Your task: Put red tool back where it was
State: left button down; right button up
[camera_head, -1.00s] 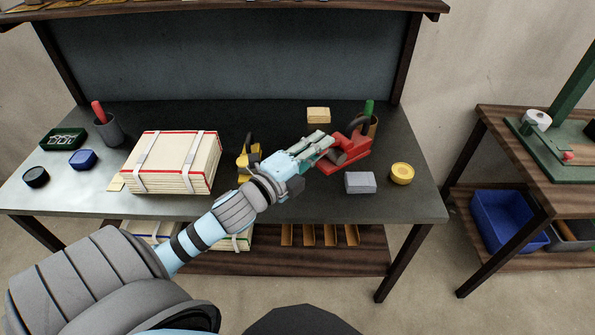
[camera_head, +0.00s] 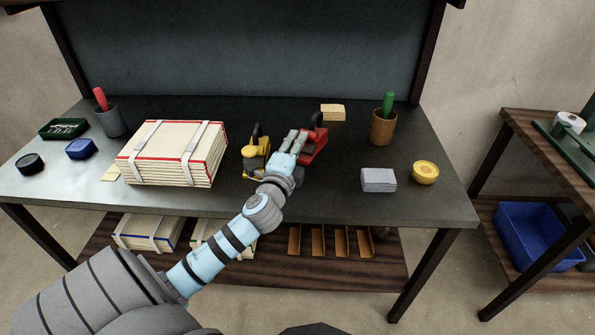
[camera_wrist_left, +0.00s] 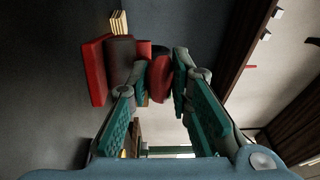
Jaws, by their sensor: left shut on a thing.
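The red tool (camera_head: 315,152), with dark grey parts, is at the middle of the workbench, just right of the yellow tool (camera_head: 256,156). My left gripper (camera_head: 298,142) is shut on the red tool. In the left wrist view, the red tool (camera_wrist_left: 95,72) shows ahead of my left gripper (camera_wrist_left: 162,88), with a red part between the fingertips. The fingers hide part of the tool in the head view. I cannot tell whether its base touches the bench. My right gripper is out of view.
A strapped paper stack (camera_head: 172,153) lies left of the yellow tool. A brown cup (camera_head: 383,127) with a green-handled item, a grey block (camera_head: 379,180) and a yellow roll (camera_head: 425,172) stand on the right. Sticky notes (camera_head: 333,112) lie behind. Bench between red tool and cup is clear.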

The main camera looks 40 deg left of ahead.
aim_at(298, 159)
pick_arm(q)
notch_tip(298, 159, down, 5)
jog(key=shift+f+b, duration=0.2)
jog(key=shift+b, duration=1.05)
jog(key=shift+d+r, duration=0.1)
jog(key=c, duration=1.4)
grip_release()
jog(key=shift+s, duration=0.1)
jog(key=shift+c, duration=0.2)
jog(key=v, duration=1.2)
jog(key=shift+p, duration=0.3)
